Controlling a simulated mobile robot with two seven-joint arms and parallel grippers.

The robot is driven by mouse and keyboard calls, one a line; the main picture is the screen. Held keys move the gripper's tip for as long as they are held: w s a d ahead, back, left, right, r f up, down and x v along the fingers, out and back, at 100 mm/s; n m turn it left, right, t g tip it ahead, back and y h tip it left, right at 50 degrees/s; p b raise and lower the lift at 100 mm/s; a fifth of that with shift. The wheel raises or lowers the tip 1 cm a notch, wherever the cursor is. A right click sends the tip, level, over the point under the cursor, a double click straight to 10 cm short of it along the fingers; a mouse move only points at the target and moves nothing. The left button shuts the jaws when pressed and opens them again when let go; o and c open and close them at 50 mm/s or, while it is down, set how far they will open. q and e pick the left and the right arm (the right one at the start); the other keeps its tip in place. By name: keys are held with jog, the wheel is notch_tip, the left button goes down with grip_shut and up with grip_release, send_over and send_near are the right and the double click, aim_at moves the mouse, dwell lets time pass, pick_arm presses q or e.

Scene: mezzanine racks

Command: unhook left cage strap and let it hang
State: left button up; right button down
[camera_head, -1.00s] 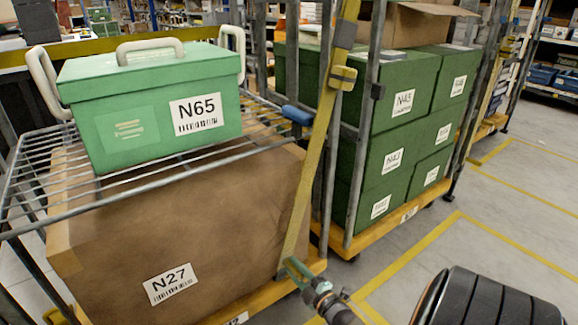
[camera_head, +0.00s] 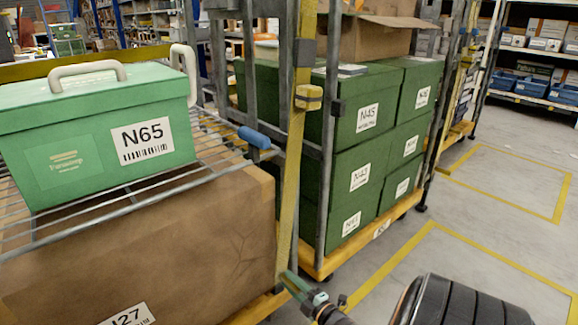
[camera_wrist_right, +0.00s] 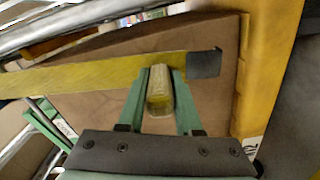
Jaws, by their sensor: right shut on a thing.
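The yellow left cage strap (camera_head: 290,185) runs taut down the front right post of the left cage (camera_head: 222,128), with a yellow buckle (camera_head: 308,97) partway up. My right gripper (camera_head: 285,277) is at the strap's lower end, low beside the big brown box (camera_head: 205,235). In the right wrist view the green fingers of my right gripper (camera_wrist_right: 160,85) are shut on a pale yellow block-like piece (camera_wrist_right: 160,92) at the strap. The yellow band (camera_wrist_right: 90,77) crosses behind the fingers to a dark patch (camera_wrist_right: 205,64). Whether the hook is engaged cannot be seen. My left gripper is not in view.
A green N65 case (camera_head: 95,130) sits on the left cage's wire shelf, a blue clip (camera_head: 254,138) at its edge. A second cage with green boxes (camera_head: 360,180) stands close on the right. Floor with yellow lines (camera_head: 480,255) is open beyond.

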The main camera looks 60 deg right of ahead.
jog(key=shift+w+r, duration=0.15)
jog(key=c, duration=0.6)
grip_release()
jog(key=shift+s, duration=0.2)
jog(key=p+v, duration=0.3)
jog(key=v, duration=0.9)
jog(key=shift+s+a, duration=0.1)
